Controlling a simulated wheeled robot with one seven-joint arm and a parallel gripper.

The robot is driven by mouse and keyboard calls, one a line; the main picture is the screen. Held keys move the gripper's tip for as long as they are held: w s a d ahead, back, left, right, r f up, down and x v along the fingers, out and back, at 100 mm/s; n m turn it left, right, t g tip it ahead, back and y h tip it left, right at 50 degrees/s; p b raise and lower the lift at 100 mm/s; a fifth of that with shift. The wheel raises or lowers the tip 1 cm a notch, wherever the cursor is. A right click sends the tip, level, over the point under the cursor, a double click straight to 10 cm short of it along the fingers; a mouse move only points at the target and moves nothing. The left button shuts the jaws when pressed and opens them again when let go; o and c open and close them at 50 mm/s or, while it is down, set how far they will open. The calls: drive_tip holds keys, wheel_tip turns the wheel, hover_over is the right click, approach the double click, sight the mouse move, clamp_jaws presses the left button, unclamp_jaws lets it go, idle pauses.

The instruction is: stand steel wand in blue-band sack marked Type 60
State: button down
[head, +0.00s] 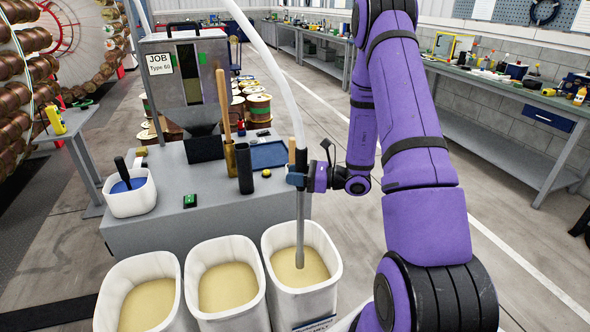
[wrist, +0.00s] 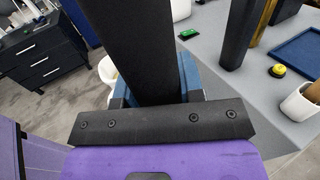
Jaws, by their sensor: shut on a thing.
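My gripper (head: 297,179) is shut on the upper part of the steel wand (head: 300,232), and a pale hose (head: 283,88) runs up from its top. The wand is near upright. Its lower end is inside the mouth of the rightmost white sack (head: 327,247), at the tan granules; whether it rests in them I cannot tell. That sack carries a label low on its front, mostly cut off. In the wrist view a dark shaft runs between my blue fingertips (wrist: 157,88).
The middle sack (head: 194,282) and left sack (head: 103,304) also hold tan granules. Behind them a grey bench (head: 215,212) bears a hopper (head: 188,85) with a "JOB Type 60" card (head: 160,64), a white tub (head: 130,200) and a dark tube (head: 244,168).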

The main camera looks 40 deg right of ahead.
wheel_tip(320, 180, down, 24)
idle(2.9)
drive_tip(key=c, duration=0.7)
unclamp_jaws()
drive_tip(key=shift+o, duration=0.2)
drive_tip(key=v, duration=1)
drive_tip(key=shift+s+d, duration=0.25)
drive_tip(key=shift+s, duration=0.05)
